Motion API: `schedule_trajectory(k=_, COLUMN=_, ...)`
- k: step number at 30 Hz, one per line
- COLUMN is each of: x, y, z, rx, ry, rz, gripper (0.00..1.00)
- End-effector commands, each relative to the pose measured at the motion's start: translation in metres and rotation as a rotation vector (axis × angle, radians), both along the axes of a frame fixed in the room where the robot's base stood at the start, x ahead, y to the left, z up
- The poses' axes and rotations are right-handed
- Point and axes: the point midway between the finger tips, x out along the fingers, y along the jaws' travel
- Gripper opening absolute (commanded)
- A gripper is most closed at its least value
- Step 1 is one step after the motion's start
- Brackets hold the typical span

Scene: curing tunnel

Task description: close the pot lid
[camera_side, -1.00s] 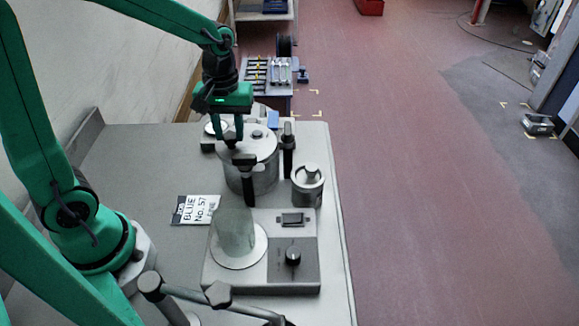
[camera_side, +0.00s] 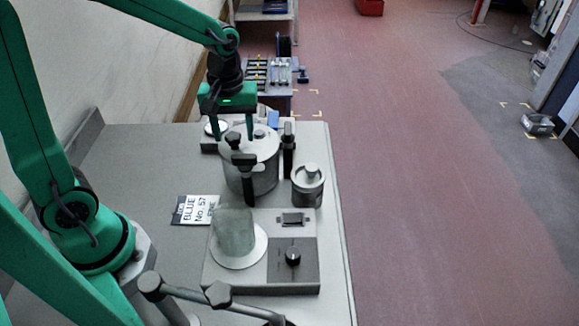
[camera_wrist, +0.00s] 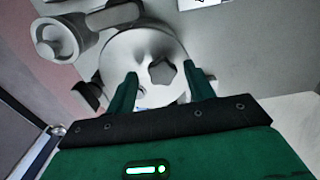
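The steel pot (camera_side: 262,182) stands on the bench with its pale round lid (camera_side: 266,150) on top; the lid appears flat on the rim. The lid also fills the middle of the wrist view (camera_wrist: 125,48), with a dark star-shaped knob (camera_wrist: 163,72) on it. My gripper (camera_side: 236,132) is above the back left of the lid, fingers pointing down and spread apart. In the wrist view my gripper (camera_wrist: 164,84) has nothing held, and the knob appears between and slightly beyond the fingertips. Whether the fingers touch the lid cannot be told.
Black-handled clamps stand around the pot, one at the front (camera_side: 244,161) and one at the right (camera_side: 288,137). A lidded canister (camera_side: 308,190) stands to the right. A device with a knob (camera_side: 293,256) and a grey-green cup (camera_side: 235,230) are in front. The bench's left side is clear.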

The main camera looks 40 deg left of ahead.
Motion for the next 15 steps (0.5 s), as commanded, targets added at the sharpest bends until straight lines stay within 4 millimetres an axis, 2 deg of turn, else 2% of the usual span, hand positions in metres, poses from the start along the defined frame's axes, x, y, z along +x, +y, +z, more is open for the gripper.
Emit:
schedule_trajectory(k=8, x=0.000, y=0.000, z=0.005, rx=0.000, ry=0.000, rz=0.000, gripper=0.53)
schedule_trajectory(k=15, x=0.000, y=0.000, z=0.029, rx=0.000, ry=-0.003, rz=0.000, gripper=0.53)
